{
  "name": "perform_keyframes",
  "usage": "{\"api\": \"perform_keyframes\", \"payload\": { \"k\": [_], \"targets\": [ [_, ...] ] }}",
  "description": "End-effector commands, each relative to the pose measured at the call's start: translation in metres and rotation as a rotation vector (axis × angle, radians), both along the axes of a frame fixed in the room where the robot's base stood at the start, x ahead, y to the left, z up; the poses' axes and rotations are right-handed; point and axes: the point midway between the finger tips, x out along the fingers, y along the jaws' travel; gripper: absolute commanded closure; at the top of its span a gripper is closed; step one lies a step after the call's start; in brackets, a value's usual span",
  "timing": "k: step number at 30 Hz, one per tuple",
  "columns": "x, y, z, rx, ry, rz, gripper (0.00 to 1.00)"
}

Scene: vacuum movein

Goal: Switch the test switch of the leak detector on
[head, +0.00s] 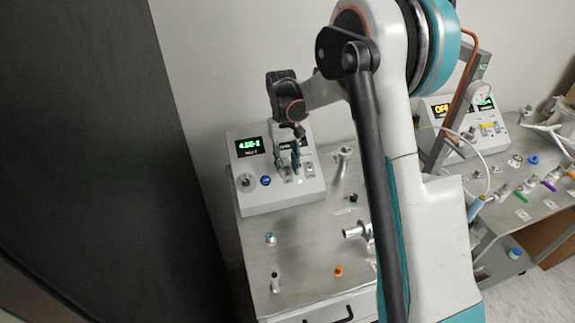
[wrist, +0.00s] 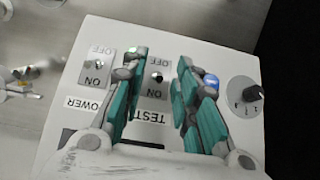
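The leak detector (head: 262,196) is a pale grey box on a metal cart, with a green-lit display (head: 250,146). My gripper (head: 289,168) is over the right part of its panel, pointing down. In the wrist view the panel appears upside down. My gripper (wrist: 162,63) is open there, with one teal-padded finger on each side of the test switch (wrist: 156,77). The switch sits between OFF and ON marks, with the TEST label (wrist: 149,116) below. A gap shows between the switch and the fingers. Its lever position is too small to tell.
The power switch (wrist: 98,64) is left of the fingers in the wrist view. A blue button (wrist: 211,81) is close by the right finger, and a dark-tipped knob (wrist: 249,93) is farther right. A dark panel (head: 95,120) stands left of the cart.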

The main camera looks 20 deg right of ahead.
Motion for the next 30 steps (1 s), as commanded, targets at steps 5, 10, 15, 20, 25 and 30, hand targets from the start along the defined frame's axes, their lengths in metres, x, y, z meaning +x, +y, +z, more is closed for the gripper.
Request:
{"api": "perform_keyframes", "payload": {
  "k": [5,10,15,20,25,30],
  "targets": [
    [0.001,0.0,0.004,0.0,0.0,0.0,0.72],
    [0.006,0.0,0.025,0.0,0.0,0.0,0.72],
    [0.015,0.0,0.059,0.0,0.0,0.0,0.72],
    [0.022,0.0,0.089,0.0,0.0,0.0,0.72],
    [0.027,0.0,0.108,0.0,0.0,0.0,0.72],
    [0.029,0.0,0.116,0.0,0.0,0.0,0.72]
  ]
}}
